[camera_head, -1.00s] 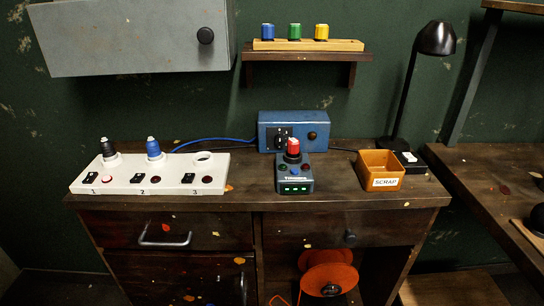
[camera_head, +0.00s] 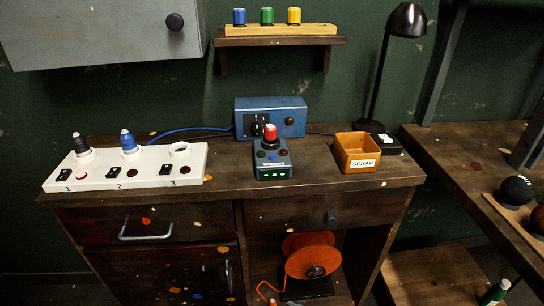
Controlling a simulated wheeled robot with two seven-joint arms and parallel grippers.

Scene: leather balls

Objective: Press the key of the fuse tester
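The fuse tester (camera_head: 272,160) is a small dark grey-blue box on the workbench, in front of the blue power box. A red-topped piece (camera_head: 270,132) stands upright in its top. Neither of my grippers shows in the head view.
A white strip (camera_head: 130,166) with numbered sockets and switches lies left of the tester. An orange scrap box (camera_head: 357,152) and a black lamp (camera_head: 404,22) stand to the right. A blue box (camera_head: 270,117) is behind. The bench front is clear.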

